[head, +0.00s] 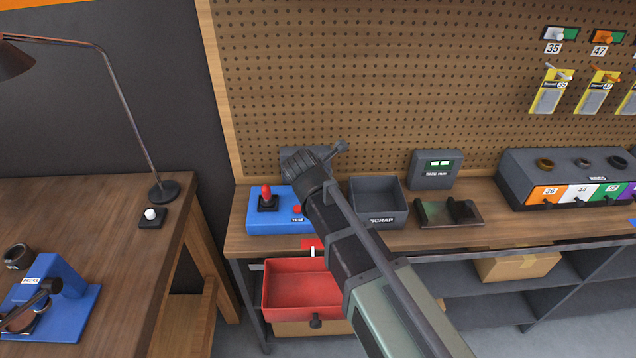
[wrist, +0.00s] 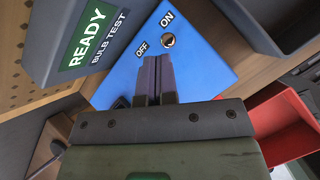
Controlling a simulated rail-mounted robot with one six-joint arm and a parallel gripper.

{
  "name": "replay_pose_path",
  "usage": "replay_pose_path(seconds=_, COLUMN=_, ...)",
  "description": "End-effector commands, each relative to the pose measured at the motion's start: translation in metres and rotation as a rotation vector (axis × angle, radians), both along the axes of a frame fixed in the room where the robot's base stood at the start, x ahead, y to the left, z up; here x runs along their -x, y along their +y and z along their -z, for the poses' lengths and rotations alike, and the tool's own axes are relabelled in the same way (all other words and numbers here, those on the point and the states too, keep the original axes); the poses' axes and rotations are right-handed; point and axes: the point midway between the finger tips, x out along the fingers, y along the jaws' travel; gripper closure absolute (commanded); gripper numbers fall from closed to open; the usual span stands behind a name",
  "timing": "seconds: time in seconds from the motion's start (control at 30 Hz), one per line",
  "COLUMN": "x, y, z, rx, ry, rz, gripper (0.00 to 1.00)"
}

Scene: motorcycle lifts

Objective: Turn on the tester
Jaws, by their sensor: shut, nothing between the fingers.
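The tester is a blue box (head: 258,222) on the bench, with a red-knobbed lever (head: 267,192) on a black base and a partly hidden TEST label. In the wrist view its blue panel (wrist: 207,72) carries ON and OFF lettering and a small round metal switch (wrist: 168,41). I cannot tell which way the switch is set. A grey display (wrist: 88,42) beside the panel reads READY, BULB TEST. My gripper (wrist: 158,58) is shut and empty, its fingertips close to the switch near the OFF lettering. Contact is unclear. In the head view my arm hides the fingertips and part of the tester.
A grey SCRAP bin (head: 378,203) stands right of the tester, with a dark cradle (head: 448,213) and a size display (head: 435,169) beyond it. A red open drawer (head: 300,290) sticks out below the bench. A lamp (head: 163,191) stands on the left table.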

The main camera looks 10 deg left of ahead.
Motion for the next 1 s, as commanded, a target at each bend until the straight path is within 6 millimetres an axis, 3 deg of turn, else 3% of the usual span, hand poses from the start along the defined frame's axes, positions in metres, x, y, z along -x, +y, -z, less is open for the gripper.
replay_pose_path(seconds=0.27, x=0.002, y=-0.001, z=-0.004, rx=0.0, ry=0.0, rz=0.0, gripper=1.0)
replay_pose_path(seconds=0.73, x=0.048, y=-0.009, z=-0.078, rx=0.0, ry=0.0, rz=0.01, gripper=1.0)
replay_pose_path(seconds=1.0, x=0.055, y=-0.009, z=-0.081, rx=0.001, ry=0.0, rz=0.013, gripper=1.0)
